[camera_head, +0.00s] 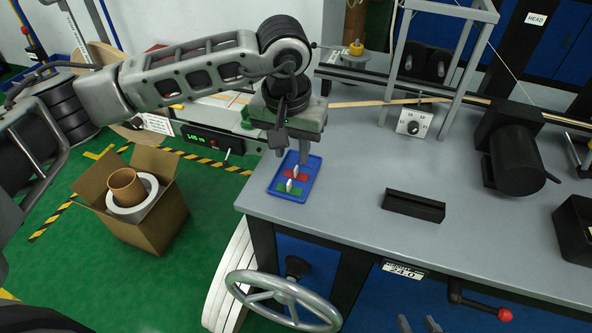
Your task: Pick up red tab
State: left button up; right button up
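The red tab (302,175) lies in a small blue tray (313,165) near the left edge of the grey bench, with a pale upright piece standing on it. A green tab (291,191) with a similar pale piece lies just in front of it in the same tray. My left gripper (291,154) points down over the back of the tray, its two fingers apart with nothing seen between them. The fingertips look close to the red tab; I cannot tell the exact height. My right gripper (418,324) shows only as two separate fingertips at the bottom edge, with nothing between them.
A black slotted block (414,206) lies on the bench (365,170) right of the tray. A metal frame (437,60) and a black motor (515,155) stand farther back and right. A handwheel (285,300) sits below the front edge. An open cardboard box (150,222) stands on the floor left.

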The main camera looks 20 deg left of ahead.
aim_at(297, 175)
pick_arm(q)
jog(key=f, duration=0.2)
jog(key=w+f+p, duration=0.1)
jog(key=f, duration=0.2)
jog(key=shift+w+d, duration=0.15)
grip_shut()
